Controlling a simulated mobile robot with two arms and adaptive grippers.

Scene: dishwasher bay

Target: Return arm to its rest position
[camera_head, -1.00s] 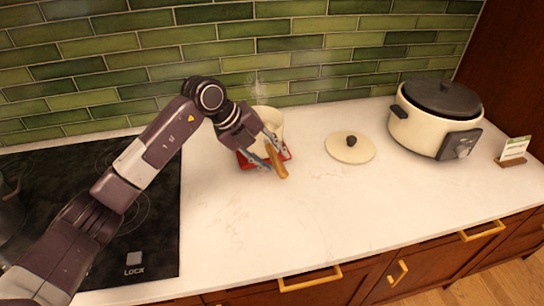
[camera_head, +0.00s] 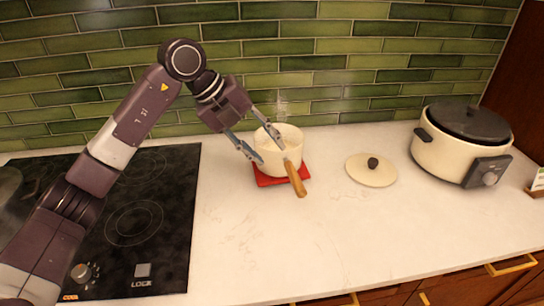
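My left gripper (camera_head: 272,149) is open and empty, its two fingers spread. It is up and to the left of the wooden handle (camera_head: 295,179), in front of the cream saucepan (camera_head: 285,156) in the picture. The saucepan stands upright on a red trivet (camera_head: 265,180) on the white counter, and steam rises from it. The handle points toward the front, clear of the fingers. Whether a fingertip touches the pan wall I cannot tell. My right gripper is not in view.
A cream lid (camera_head: 371,174) with a dark knob lies right of the pan. A cream cooker (camera_head: 461,147) stands at the right. A black cooktop (camera_head: 140,250) is at the left. The front of the counter (camera_head: 270,240) is clear. Green tiles rise behind.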

